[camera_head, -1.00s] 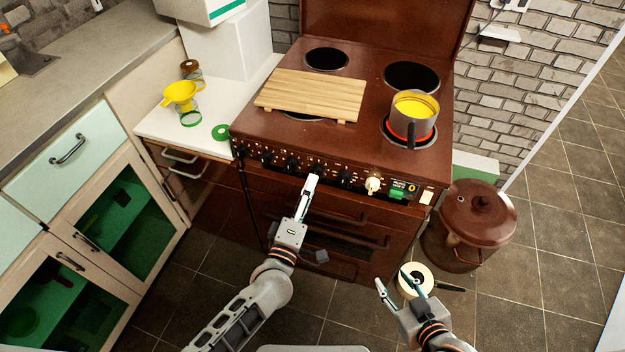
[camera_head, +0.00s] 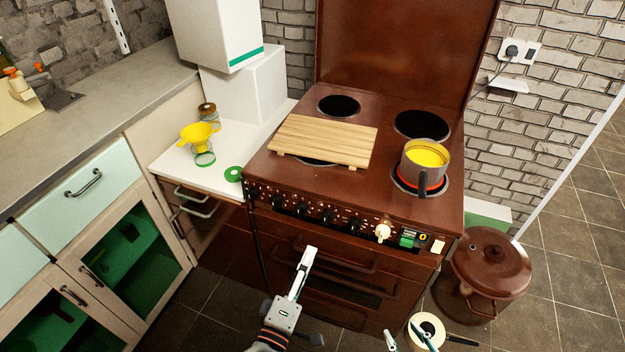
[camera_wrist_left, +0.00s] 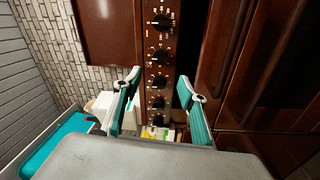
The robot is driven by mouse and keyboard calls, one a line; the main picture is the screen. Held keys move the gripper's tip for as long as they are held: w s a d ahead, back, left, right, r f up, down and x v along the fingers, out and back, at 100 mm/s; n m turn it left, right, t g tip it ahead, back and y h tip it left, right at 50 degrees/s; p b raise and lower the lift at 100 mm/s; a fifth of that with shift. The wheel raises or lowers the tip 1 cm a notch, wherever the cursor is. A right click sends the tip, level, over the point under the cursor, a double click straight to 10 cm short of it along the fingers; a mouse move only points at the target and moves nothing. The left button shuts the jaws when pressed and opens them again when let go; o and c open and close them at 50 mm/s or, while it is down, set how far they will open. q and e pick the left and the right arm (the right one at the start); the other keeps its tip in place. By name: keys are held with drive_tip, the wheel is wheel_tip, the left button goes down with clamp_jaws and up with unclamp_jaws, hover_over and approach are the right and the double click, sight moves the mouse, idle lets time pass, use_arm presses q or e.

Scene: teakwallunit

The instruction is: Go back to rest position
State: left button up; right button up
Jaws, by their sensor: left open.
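My left gripper (camera_head: 308,252) is in front of the brown stove (camera_head: 285,225), below its row of black knobs and apart from them. In the left wrist view its two teal-padded fingers (camera_wrist_left: 158,98) are spread with nothing between them. The knobs (camera_wrist_left: 158,55) show beyond the fingers there. My right gripper (camera_head: 407,338) is at the bottom edge of the head view, low in front of the stove. Its two fingertips are apart, with nothing seen held; the rest of it is cut off.
A pot of yellow content (camera_head: 424,165) stands on the front right burner, which glows red. A wooden board (camera_head: 325,140) lies across the left of the hob. Cabinets (camera_head: 110,250) stand left.

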use_arm(q)
drive_tip(key=s+a+f+m+g+y, duration=0.1)
drive_tip(key=s+a+f+m+g, duration=0.2)
drive_tip(key=s+a+f+m, duration=0.2)
drive_tip(key=s+a+f+m+g+y, duration=0.2)
drive_tip(key=s+a+f+m+g, duration=0.2)
drive_tip(key=s+a+m, duration=0.3)
drive_tip(key=a+f+m, duration=0.1)
drive_tip(key=a+m, duration=0.3)
drive_tip(key=shift+s+a+f+m, duration=0.15)
drive_tip(key=shift+s+f+m, duration=0.15)
drive_tip(key=shift+m, duration=0.1)
